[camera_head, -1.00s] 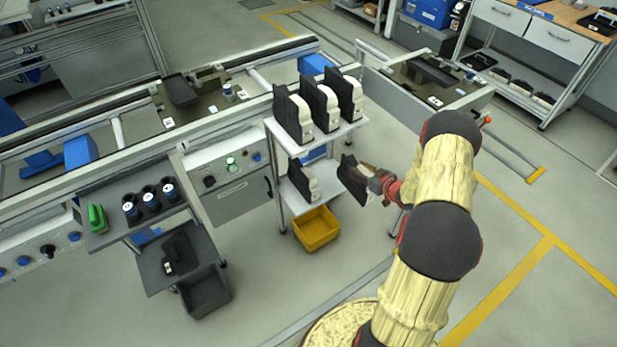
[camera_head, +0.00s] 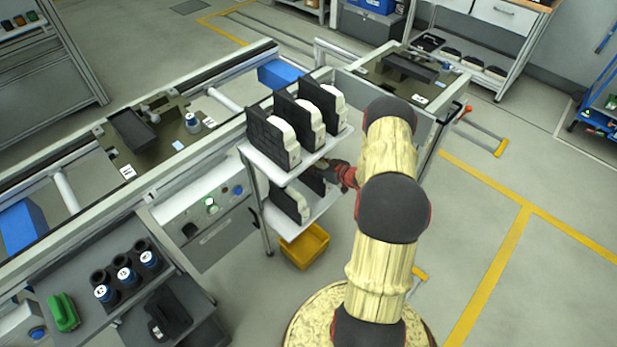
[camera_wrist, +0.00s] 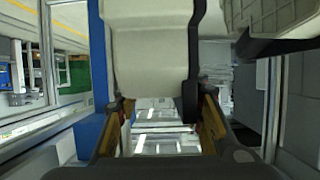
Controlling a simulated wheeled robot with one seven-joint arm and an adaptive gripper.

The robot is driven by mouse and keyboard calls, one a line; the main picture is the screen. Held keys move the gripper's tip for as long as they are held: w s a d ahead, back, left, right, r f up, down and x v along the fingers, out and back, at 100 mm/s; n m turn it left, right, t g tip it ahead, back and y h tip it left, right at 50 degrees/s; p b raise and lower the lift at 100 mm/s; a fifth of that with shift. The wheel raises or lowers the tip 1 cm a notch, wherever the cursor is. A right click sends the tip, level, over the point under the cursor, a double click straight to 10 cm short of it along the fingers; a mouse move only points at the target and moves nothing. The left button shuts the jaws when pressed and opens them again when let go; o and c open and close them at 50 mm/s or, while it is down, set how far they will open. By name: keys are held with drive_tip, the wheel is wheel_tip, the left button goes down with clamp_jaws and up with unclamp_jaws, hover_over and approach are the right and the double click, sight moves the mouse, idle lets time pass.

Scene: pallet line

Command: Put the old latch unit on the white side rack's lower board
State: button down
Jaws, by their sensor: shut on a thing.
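The white side rack (camera_head: 262,224) stands beside the line. Its lower board (camera_head: 311,206) carries one black-and-white latch unit (camera_head: 290,201) at the left. My gripper (camera_head: 338,173) is at the rack's right side, between the boards, shut on the old latch unit (camera_head: 314,181). The held unit is upright, over the right part of the lower board, partly hidden by the upper board. I cannot tell whether it touches the lower board. In the wrist view, its pale body (camera_wrist: 150,55) fills the upper middle, between my gripper's fingers (camera_wrist: 162,112).
The upper board (camera_head: 283,178) holds three latch units (camera_head: 300,118) close above my gripper. A yellow bin (camera_head: 304,246) sits on the floor below the rack. Open floor lies right.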

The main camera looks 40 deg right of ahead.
sight(319, 185)
wheel_tip(319, 185, down, 5)
drive_tip(key=shift+f+b, duration=0.2)
drive_tip(key=shift+b, duration=0.65)
drive_tip(key=shift+r, duration=0.1)
drive_tip(key=c, duration=1.6)
unclamp_jaws()
drive_tip(key=shift+f, duration=0.2)
drive_tip(key=shift+c, duration=0.2)
drive_tip(key=o, duration=0.5)
